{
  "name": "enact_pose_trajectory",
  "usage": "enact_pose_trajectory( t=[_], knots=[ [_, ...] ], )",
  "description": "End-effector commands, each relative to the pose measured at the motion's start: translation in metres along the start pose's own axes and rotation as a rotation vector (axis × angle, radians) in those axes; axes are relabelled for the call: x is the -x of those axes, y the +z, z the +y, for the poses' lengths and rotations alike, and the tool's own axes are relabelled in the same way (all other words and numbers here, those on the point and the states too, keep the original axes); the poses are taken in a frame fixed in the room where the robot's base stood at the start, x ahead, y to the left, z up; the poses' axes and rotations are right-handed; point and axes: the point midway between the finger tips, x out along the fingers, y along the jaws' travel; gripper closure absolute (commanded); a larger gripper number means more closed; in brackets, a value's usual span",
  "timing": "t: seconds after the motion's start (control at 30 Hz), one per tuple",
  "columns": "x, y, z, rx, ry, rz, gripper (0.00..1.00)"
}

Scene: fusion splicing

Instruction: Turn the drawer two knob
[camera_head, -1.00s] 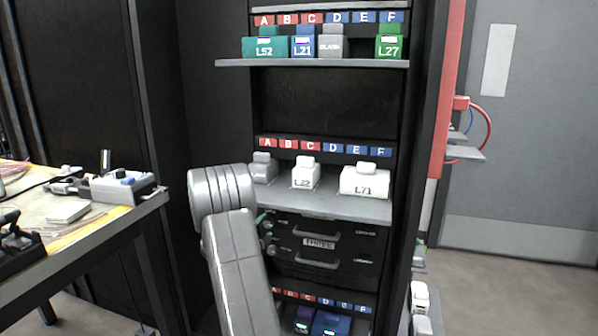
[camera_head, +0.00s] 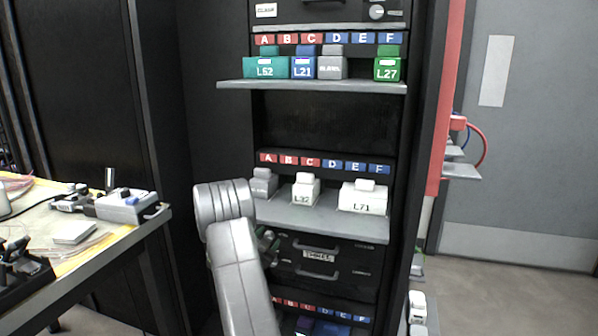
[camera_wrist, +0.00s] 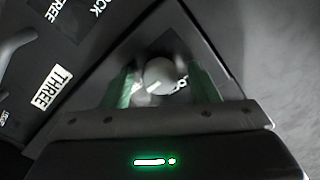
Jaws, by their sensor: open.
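A round pale knob (camera_wrist: 160,75) sits on a dark drawer front in the wrist view, beside a label reading THREE (camera_wrist: 52,88). My gripper (camera_wrist: 164,88) is open, with one green finger on each side of this knob; I cannot tell whether they touch it. In the head view my gripper (camera_head: 268,242) is mostly hidden behind my grey arm, at the left edge of the drawer labelled THREE (camera_head: 318,256).
A grey shelf (camera_head: 300,222) with grey and white blocks lies just above the drawer. A higher shelf (camera_head: 310,88) holds coloured blocks. A work table (camera_head: 100,242) stands at left, and a red post (camera_head: 443,110) borders the cabinet at right.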

Motion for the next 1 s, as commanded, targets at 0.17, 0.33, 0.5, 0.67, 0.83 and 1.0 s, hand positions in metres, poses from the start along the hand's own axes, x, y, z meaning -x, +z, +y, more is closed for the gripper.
enact_pose_trajectory(
  t=[0.17,0.33,0.5,0.67,0.83,1.0],
  knots=[
    [0.0,-0.0037,-0.0029,0.125,0.001,-0.001,0.46],
    [0.0001,-0.0038,-0.0027,0.245,0.001,-0.001,0.46],
    [0.0002,-0.0035,-0.0026,0.363,0.0,-0.002,0.46],
    [0.0001,-0.0037,-0.0026,0.47,0.001,-0.001,0.46],
    [0.0002,-0.0033,-0.0024,0.584,0.001,-0.002,0.46],
    [0.0002,-0.0031,-0.0022,0.69,0.0,-0.001,0.46]
  ],
)
